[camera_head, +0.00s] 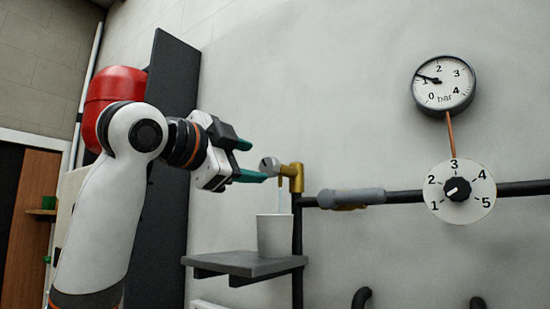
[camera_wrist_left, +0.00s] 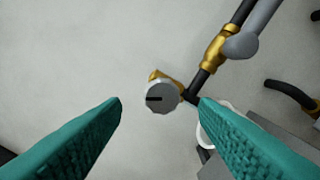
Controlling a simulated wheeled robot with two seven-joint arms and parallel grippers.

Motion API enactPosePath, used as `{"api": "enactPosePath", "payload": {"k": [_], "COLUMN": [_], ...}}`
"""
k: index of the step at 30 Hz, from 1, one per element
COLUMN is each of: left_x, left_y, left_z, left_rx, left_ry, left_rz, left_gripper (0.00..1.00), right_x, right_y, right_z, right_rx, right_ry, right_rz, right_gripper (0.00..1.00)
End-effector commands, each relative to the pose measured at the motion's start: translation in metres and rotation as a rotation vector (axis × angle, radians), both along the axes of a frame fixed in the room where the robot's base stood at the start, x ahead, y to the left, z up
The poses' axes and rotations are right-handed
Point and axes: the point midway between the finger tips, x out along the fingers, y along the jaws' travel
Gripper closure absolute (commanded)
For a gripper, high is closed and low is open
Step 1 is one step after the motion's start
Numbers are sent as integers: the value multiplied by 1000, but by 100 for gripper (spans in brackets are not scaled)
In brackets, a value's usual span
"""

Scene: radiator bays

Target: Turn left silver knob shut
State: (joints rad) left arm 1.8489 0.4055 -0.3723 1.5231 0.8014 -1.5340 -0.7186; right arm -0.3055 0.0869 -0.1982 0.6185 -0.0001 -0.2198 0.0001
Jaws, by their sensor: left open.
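The silver knob (camera_head: 268,165) is a small round cap on the brass valve (camera_head: 292,177) at the end of the black pipe, in the middle of the head view. In the left wrist view the knob (camera_wrist_left: 163,98) faces me, with a dark mark running from near its centre to its left edge. My left gripper (camera_head: 253,160) is open, its teal fingers pointing toward the knob. In the wrist view the knob lies between the two fingertips, nearer the right one, with gaps on both sides. My right gripper is not in view.
A white cup (camera_head: 275,236) stands on a grey shelf (camera_head: 243,264) below the valve, with a thin pale streak above it. A grey lever (camera_head: 350,196) lies along the pipe. A numbered dial (camera_head: 459,191) and a pressure gauge (camera_head: 443,84) are at right.

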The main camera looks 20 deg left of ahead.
Motion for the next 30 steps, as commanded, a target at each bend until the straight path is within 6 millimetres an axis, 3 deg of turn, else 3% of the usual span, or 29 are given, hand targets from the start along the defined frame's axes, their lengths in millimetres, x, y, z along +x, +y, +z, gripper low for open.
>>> {"api": "enactPosePath", "payload": {"k": [3, 9, 15, 23, 26, 30], "left_x": [26, 56, 69, 70, 70, 70], "left_y": [-10, -21, -25, -26, -26, -26], "left_z": [5, 3, 1, 0, 0, 0], "left_rx": [1, 0, 0, 0, 0, 0], "left_ry": [7, 5, 2, 1, 1, 1], "left_rz": [-3, -2, -1, -1, -1, -1], "left_gripper": [45, 45, 45, 45, 57, 80], "right_x": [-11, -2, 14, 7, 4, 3], "right_y": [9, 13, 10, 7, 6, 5], "right_z": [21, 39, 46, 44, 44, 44], "right_rx": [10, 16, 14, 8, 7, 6], "right_ry": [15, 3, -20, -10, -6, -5], "right_rz": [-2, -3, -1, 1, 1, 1], "right_gripper": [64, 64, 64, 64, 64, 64]}}
